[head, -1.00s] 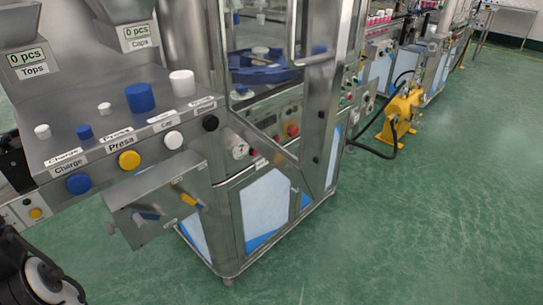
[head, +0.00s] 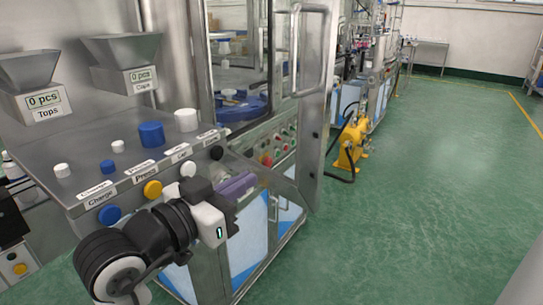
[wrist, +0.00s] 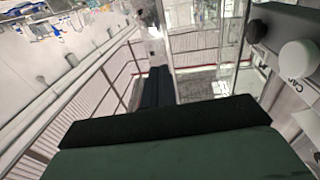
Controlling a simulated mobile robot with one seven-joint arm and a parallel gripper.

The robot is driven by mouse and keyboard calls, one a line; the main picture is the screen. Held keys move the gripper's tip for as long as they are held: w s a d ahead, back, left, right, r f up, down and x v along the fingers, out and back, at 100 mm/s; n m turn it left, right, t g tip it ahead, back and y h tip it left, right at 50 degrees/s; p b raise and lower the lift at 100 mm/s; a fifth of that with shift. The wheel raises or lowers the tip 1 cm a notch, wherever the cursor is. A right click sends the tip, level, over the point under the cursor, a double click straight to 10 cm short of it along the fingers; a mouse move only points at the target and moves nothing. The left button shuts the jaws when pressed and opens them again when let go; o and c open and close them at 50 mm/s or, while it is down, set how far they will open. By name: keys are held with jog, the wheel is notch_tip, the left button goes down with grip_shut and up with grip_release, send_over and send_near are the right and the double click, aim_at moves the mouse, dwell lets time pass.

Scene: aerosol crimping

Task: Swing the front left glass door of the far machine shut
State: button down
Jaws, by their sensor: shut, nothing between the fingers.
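The machine behind the console has a steel-framed glass door (head: 313,125) with a long upright bar handle (head: 327,50). The door appears to stand out from the machine front, so it looks open; its exact angle is hard to tell. Behind the glass is a blue turntable (head: 243,106). My gripper (head: 240,186) is shut and empty, low in front of the machine, left of the door's edge post and below the handle. In the wrist view its dark fingers (wrist: 158,78) are together, pointing towards steel posts and glass. Contact with the door cannot be made out.
A steel console (head: 110,165) with blue and white knobs and labelled buttons stands close on the left, under two hoppers (head: 125,50). A yellow pump (head: 351,142) with a black hose stands on the floor behind the door. The green floor (head: 440,180) to the right is clear.

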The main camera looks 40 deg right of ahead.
aim_at(308, 150)
jog(key=shift+g, duration=0.4)
jog(key=p+x, duration=0.1)
jog(key=x, duration=0.3)
jog(key=p+x, duration=0.1)
jog(key=x, duration=0.4)
jog(key=p+x, duration=0.1)
jog(key=x, duration=0.3)
jog(key=shift+s+d+f+p, duration=0.2)
jog(key=shift+s+d+p, duration=0.05)
jog(key=shift+d+p, duration=0.05)
jog(key=shift+w+d+f, duration=0.1)
jog(key=shift+d, duration=0.3)
jog(key=shift+d, duration=0.1)
